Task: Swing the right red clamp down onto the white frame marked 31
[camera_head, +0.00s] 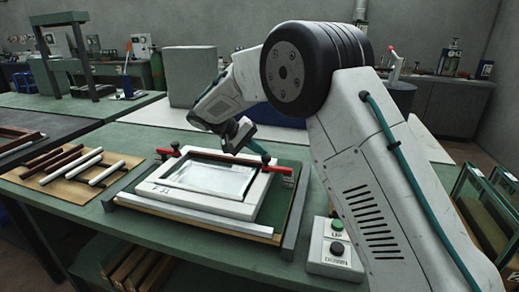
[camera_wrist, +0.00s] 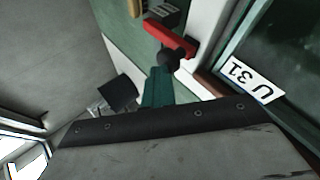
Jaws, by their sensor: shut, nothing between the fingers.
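The white frame (camera_head: 235,210) lies flat on a green-topped fixture, with a pale glass pane inside. Its label shows 31 in the wrist view (camera_wrist: 250,80). The right red clamp (camera_head: 280,168) is at the frame's far right corner, its arm lying low with a black knob at its inner end. A red clamp with a black knob also shows in the wrist view (camera_wrist: 172,38), reaching the frame's edge. The left red clamp (camera_head: 166,153) is at the far left corner. My gripper (camera_head: 260,153) is shut and empty, its green fingertips right by the right clamp's knob; I cannot tell whether they touch.
A button box (camera_head: 338,250) with green and black buttons stands at the right front. Wooden and white rods (camera_head: 75,165) lie on a board at the left. A metal bar (camera_head: 195,217) runs along the fixture's front.

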